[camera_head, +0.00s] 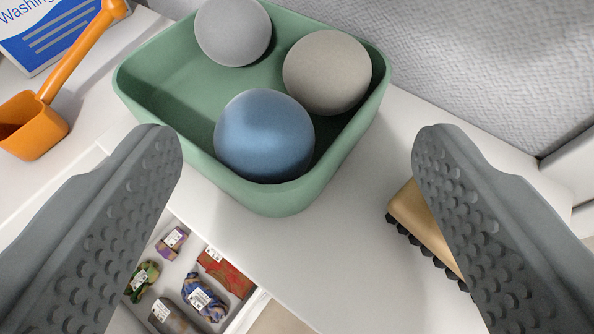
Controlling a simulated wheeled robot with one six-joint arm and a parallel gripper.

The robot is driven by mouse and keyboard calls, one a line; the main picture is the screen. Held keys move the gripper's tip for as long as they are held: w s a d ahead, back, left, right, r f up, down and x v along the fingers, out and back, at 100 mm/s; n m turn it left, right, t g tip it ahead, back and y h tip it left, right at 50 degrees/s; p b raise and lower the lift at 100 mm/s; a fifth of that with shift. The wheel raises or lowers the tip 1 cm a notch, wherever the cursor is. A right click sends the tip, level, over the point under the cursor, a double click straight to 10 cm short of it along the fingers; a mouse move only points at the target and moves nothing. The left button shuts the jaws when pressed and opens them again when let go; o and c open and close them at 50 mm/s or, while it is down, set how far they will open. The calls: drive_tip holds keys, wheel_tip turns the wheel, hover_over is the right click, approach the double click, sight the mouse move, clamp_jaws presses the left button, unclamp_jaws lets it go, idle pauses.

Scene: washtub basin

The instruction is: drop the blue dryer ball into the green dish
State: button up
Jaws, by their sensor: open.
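The blue dryer ball (264,137) sits inside the green dish (284,200), in its near corner. A light grey ball (233,30) and a beige-grey ball (327,72) lie in the dish behind it. My gripper (297,140) is open, with its two dark dimpled fingers wide apart. The blue ball shows between the fingers, and nothing is held. The left finger overlaps the view close to the dish's left side; the right finger is apart from the dish in the picture.
An orange scoop (34,125) and a blue-and-white washing box (55,28) stand at left. A wooden brush (424,228) lies partly behind the right finger. An open drawer (252,304) below holds several small wrapped items.

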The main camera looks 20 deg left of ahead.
drive_tip(key=s+d, duration=0.2)
drive_tip(key=s, duration=0.7)
drive_tip(key=shift+s+d, duration=0.3)
drive_tip(key=shift+d, duration=0.1)
drive_tip(key=shift+s, duration=0.1)
drive_tip(key=s+d+f+m+t+h, duration=0.1)
drive_tip(key=s+d, duration=0.3)
drive_tip(key=s, duration=0.6)
drive_tip(key=s+d+f+m+t+h, duration=0.1)
drive_tip(key=s+d, duration=0.4)
drive_tip(key=s, duration=0.5)
drive_tip(key=s+d+m+t+h, duration=0.1)
drive_tip(key=s+d, duration=0.3)
drive_tip(key=s, duration=0.6)
drive_tip(key=shift+d+f+t+h, duration=0.3)
drive_tip(key=shift+f+t+h, duration=0.1)
drive_tip(key=shift+t, duration=0.3)
